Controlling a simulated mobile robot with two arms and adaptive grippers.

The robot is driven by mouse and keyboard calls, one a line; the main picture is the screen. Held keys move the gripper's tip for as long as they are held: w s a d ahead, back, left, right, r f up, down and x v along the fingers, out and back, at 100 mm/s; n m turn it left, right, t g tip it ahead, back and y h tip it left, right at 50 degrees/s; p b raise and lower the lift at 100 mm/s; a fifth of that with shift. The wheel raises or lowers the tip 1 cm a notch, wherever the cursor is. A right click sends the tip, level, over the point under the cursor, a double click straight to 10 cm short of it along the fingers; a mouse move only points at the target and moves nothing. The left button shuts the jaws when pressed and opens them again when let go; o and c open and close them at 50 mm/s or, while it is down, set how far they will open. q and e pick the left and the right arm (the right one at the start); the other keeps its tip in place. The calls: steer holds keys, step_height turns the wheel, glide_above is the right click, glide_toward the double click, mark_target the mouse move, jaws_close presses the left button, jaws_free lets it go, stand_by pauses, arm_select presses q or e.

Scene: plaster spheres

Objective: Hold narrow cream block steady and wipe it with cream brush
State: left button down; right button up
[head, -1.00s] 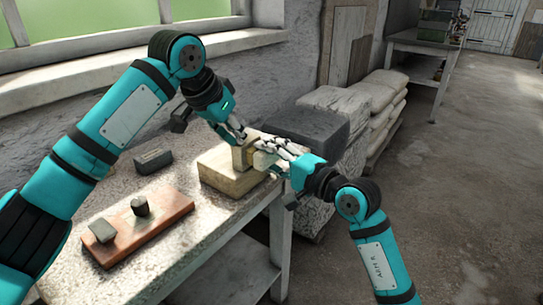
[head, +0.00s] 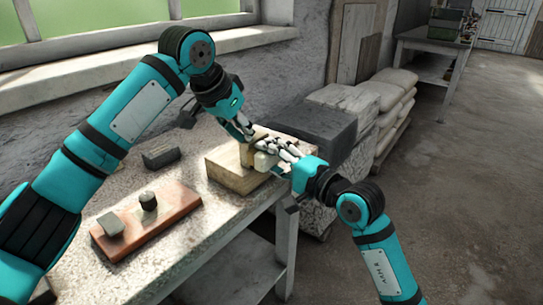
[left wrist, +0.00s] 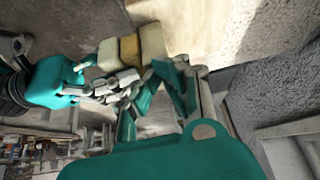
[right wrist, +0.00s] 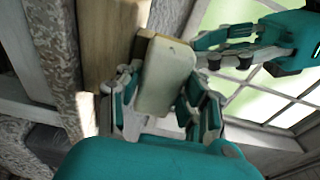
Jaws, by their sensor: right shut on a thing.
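The narrow cream block (head: 246,156) stands upright on a wider pale block (head: 232,177); in the left wrist view the narrow block (left wrist: 153,42) shows beside the brush. My right gripper (head: 277,157) is shut on the cream brush (head: 265,161). The brush's pale body (right wrist: 166,80) shows between its fingers, with its yellowish bristle side (left wrist: 129,47) against or very near the narrow block. My left gripper (head: 252,136) is at the top of the narrow block; its fingers (left wrist: 168,72) look apart. The brush and fingers partly hide the narrow block.
A reddish board (head: 165,225) with a grey block (head: 110,223) and a dark cylinder (head: 148,200) lies nearer on the table. A dark grey block (head: 161,157) lies behind it. A large dark block (head: 318,128) stands beyond the table's right edge. The wall and window are behind.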

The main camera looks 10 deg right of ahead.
steer(key=w+d, duration=0.2)
steer(key=d, duration=0.1)
steer(key=shift+w+d, duration=0.1)
steer(key=shift+w, duration=0.2)
stand_by(0.3)
steer(key=shift+s+a, duration=0.7)
steer(key=shift+a, duration=0.15)
steer(key=shift+s+a, duration=0.65)
steer(key=shift+a, duration=0.2)
steer(key=w+d, duration=0.2)
steer(key=d, duration=0.1)
steer(key=shift+w+d, duration=0.2)
steer(key=shift+w, duration=0.15)
steer(key=shift+s, duration=0.1)
